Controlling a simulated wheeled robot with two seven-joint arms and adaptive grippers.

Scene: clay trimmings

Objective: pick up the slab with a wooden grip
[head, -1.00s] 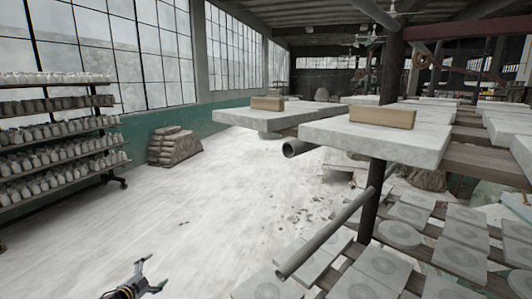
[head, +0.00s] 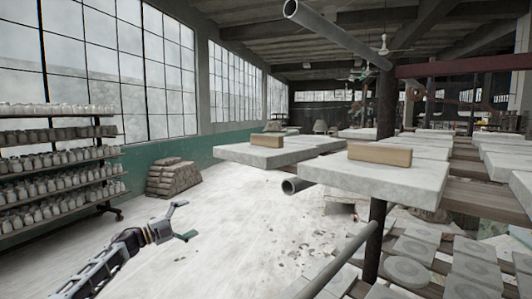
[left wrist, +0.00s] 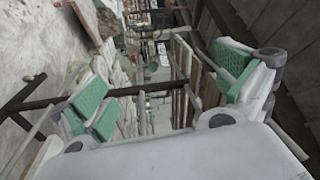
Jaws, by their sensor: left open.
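Two pale slabs with wooden grips show in the head view. The nearer slab (head: 420,180) has a tan block-shaped wooden grip (head: 379,154) lying across its top. The farther slab (head: 240,153), to its left, has a smaller-looking wooden grip (head: 267,140). Both slabs jut out from the rack toward the left. My left gripper (head: 184,221) is open and empty, to the left of both slabs and lower in the picture. Its open fingers with green pads also show in the left wrist view (left wrist: 165,90), where I cannot make out either grip. My right gripper is out of view.
A dark post (head: 374,240) and grey pipes (head: 340,262) stand at the rack's near side. Lower boards with round discs (head: 408,270) are at lower right. A shelf of jars (head: 60,165) stands left, stacked sacks (head: 172,178) behind. The floor between is mostly open.

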